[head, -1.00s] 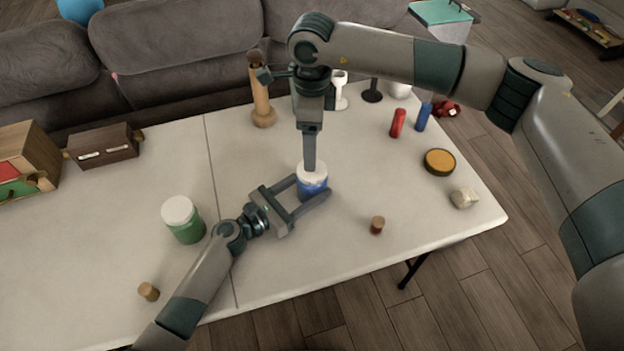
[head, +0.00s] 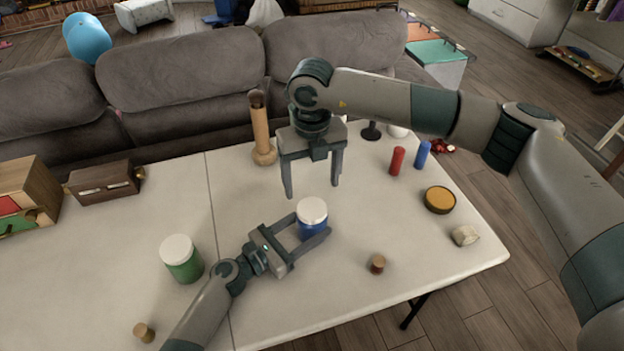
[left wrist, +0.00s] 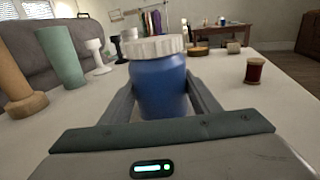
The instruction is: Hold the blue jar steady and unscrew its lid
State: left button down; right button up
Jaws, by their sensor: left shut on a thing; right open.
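The blue jar (head: 311,228) stands upright on the white table. Its white lid (head: 312,210) sits on top; I cannot tell how tight it is. My left gripper (head: 312,232) is shut on the jar's body, one finger on each side. The left wrist view shows the blue jar (left wrist: 160,88) between both fingers with the ribbed white lid (left wrist: 156,46) above them. My right gripper (head: 310,190) points down, open and empty, above the table just behind the lid, and is apart from it.
A green jar (head: 184,262) with a white lid stands left of my left gripper. A wooden vase-like piece (head: 261,130) stands behind. Red (head: 397,161) and blue (head: 423,155) cylinders, a yellow-topped round tin (head: 439,200) and a small brown spool (head: 377,264) stand to the right.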

aim_at(312, 208)
jog(key=m, duration=0.4)
jog(key=shift+m, duration=0.4)
jog(key=m, duration=0.4)
jog(key=shift+m, duration=0.3)
jog(key=shift+f, duration=4)
jog(key=shift+c, duration=0.5)
